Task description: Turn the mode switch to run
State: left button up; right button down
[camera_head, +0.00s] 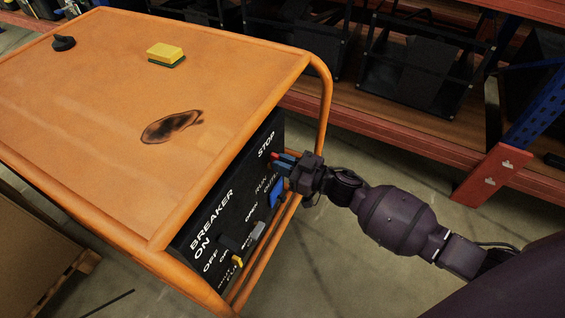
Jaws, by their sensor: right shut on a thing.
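The black control panel (219,226) is on the end of an orange cart and carries white lettering. My right gripper (279,162) is at the upper right of this panel, between the STOP and RUN lettering. Its blue fingers are shut on the mode switch, which they almost wholly hide, so its setting cannot be read. A small red part (274,156), possibly the stop button, shows beside the fingertips. My left gripper is not in view.
A blue handle (278,193) sits just below my right gripper. A black breaker handle (230,243) and a yellow part (237,261) are lower on the panel. A yellow sponge (165,53) and a black knob (63,43) lie on the orange cart top (100,90). Red shelving stands behind.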

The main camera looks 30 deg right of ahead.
jog(key=n, duration=0.4)
jog(key=s+a+f+n, duration=0.1)
jog(key=n, duration=0.3)
jog(key=a+n+p, duration=0.1)
jog(key=n, duration=0.3)
jog(key=shift+s+f+n, duration=0.3)
jog(key=shift+f, duration=0.1)
jog(key=shift+f+n, duration=0.3)
jog(key=shift+n, duration=0.9)
jog(key=shift+s+f+n, duration=0.1)
jog(key=shift+n, duration=0.3)
jog(key=shift+f+n+b, duration=0.15)
jog(key=shift+n+b, duration=0.3)
jog(key=shift+n, duration=0.75)
